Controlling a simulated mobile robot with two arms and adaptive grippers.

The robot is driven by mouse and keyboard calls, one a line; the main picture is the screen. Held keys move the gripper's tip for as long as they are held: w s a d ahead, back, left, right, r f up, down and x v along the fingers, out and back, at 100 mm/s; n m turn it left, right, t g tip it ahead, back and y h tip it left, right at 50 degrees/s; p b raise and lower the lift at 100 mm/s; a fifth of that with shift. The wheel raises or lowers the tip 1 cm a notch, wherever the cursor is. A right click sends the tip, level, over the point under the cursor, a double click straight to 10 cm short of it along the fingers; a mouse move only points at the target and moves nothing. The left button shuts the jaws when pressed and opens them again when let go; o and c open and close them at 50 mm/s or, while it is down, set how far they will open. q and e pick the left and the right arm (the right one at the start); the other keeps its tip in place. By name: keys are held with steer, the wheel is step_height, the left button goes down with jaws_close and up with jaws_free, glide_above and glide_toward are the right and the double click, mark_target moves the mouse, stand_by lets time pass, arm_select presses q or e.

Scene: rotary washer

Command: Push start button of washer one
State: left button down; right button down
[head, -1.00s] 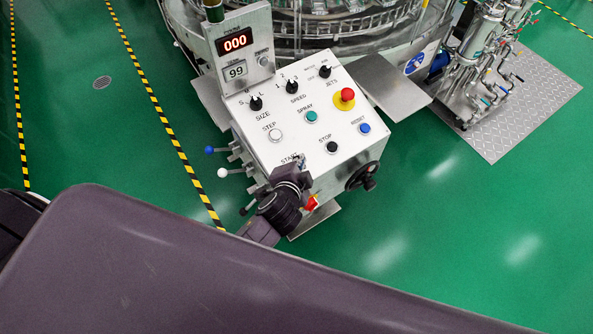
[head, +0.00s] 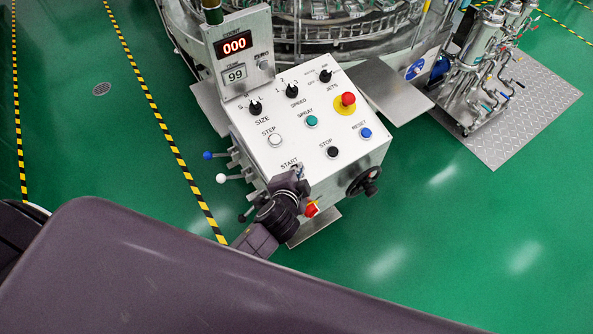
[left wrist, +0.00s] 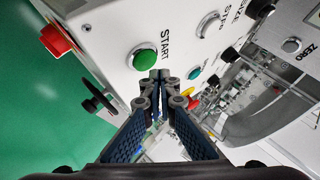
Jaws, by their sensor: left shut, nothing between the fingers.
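The green start button (left wrist: 144,59), with the label START beside it, shows in the left wrist view on the washer's white control panel (left wrist: 110,25). The fingertips of my left gripper (left wrist: 160,76) are closed together and appear just below and right of the button in that view; I cannot tell whether they touch the panel. In the head view my left gripper (head: 299,174) is over the lower edge of the panel (head: 290,130), by the START label (head: 289,163), and hides the button. My right gripper is not in view.
The panel also has a stop button (head: 333,152), a blue reset button (head: 366,132), a white step button (head: 275,139), a teal spray button (head: 312,121) and a red emergency knob (head: 348,99). A handwheel (head: 364,180) sticks out at the right. Green floor (head: 470,240) is clear.

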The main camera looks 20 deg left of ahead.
arm_select(q)
steer(key=shift+f, duration=0.1)
stand_by(0.7)
steer(key=shift+w+a+f, duration=0.1)
steer(key=shift+f, duration=0.2)
steer(key=shift+a+f+b, duration=0.1)
steer(key=shift+f+b, duration=0.25)
steer(key=shift+f, duration=0.1)
stand_by(0.9)
steer(key=shift+r+p, duration=0.85)
steer(key=shift+p, duration=0.05)
steer(key=r+p, duration=0.1)
steer(key=d+r+p, duration=0.1)
steer(key=r+p, duration=0.1)
steer(key=s+r+p, duration=0.1)
steer(key=shift+d+r+p, duration=0.2)
steer(key=shift+r+p, duration=0.15)
steer(key=shift+r, duration=0.05)
